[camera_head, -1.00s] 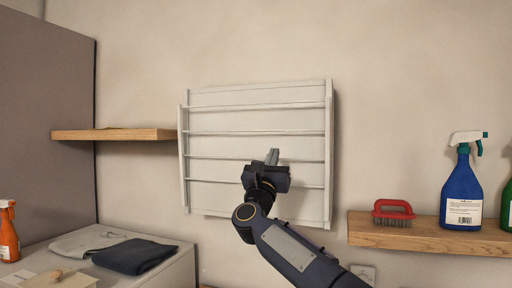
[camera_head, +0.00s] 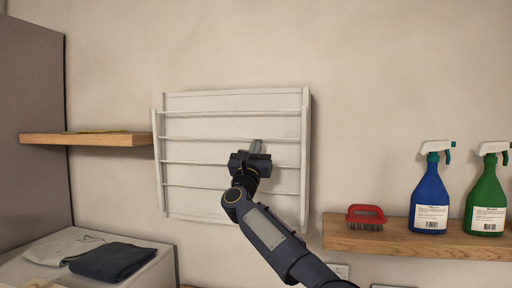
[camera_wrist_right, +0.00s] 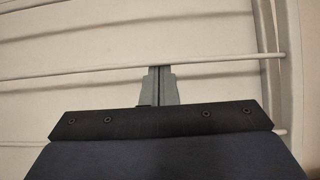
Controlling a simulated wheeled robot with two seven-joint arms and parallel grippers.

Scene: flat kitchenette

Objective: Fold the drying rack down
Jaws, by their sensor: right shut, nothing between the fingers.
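The white drying rack (camera_head: 235,102) hangs on the wall, with several horizontal rods between two side rails. It stands nearly upright against the wall, its side rails slightly off the back panel. My right gripper (camera_head: 256,146) is in front of the rack's middle, right of centre. In the right wrist view the fingers (camera_wrist_right: 158,72) are together and empty, with their tips at a rod (camera_wrist_right: 210,60); whether they touch it I cannot tell. My left gripper is not in view.
A wooden shelf (camera_head: 440,242) at the right holds a red brush (camera_head: 366,215), a blue spray bottle (camera_head: 430,200) and a green one (camera_head: 486,200). Another shelf (camera_head: 85,139) is close to the rack's left side. Folded cloths (camera_head: 112,261) lie on a white surface at lower left.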

